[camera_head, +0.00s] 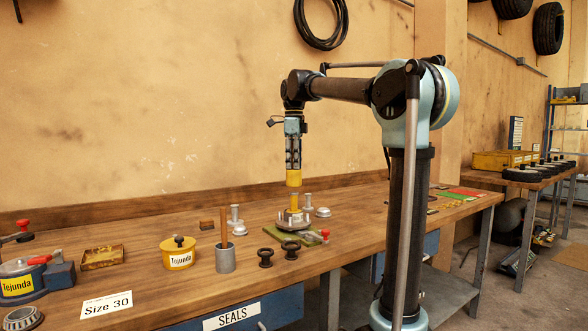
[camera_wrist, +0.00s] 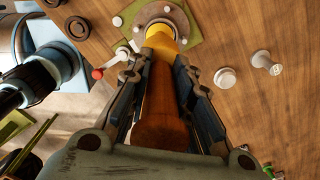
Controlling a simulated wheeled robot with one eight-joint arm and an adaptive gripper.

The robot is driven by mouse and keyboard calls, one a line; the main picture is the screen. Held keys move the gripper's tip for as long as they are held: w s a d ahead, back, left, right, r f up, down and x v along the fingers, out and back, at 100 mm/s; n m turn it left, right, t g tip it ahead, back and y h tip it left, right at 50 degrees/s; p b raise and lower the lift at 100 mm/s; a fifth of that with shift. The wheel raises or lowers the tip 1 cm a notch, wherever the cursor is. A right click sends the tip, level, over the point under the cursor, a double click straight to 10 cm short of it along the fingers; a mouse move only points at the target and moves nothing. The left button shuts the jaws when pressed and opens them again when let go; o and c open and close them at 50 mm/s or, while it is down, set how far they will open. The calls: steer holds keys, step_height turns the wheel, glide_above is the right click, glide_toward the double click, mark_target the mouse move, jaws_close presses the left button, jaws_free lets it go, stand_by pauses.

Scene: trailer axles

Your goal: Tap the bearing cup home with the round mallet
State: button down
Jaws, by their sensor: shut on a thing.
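My gripper (camera_head: 293,166) points straight down over the hub (camera_head: 291,219) on a green mat (camera_head: 270,232). It is shut on a rod with a yellow lower end (camera_head: 293,178); its orange-brown near end (camera_wrist: 153,125) shows in the wrist view. A short yellow piece (camera_head: 294,204) stands on the hub, with a small gap below the held yellow end. The bearing cup cannot be made out separately at the hub. A grey cylinder with an upright wooden handle (camera_head: 225,256), like a round mallet standing on its head, is on the bench to the left.
A red-handled tool (camera_head: 318,237) lies at the mat's edge. Two dark rings (camera_head: 290,249) are in front. Silver parts (camera_head: 235,217) stand behind. The bench right of the hub is mostly clear.

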steer(key=shift+r, duration=0.35)
stand_by(0.5)
steer(key=shift+f, duration=1.5)
steer(key=shift+r, duration=3.55)
steer(key=shift+s, duration=0.1)
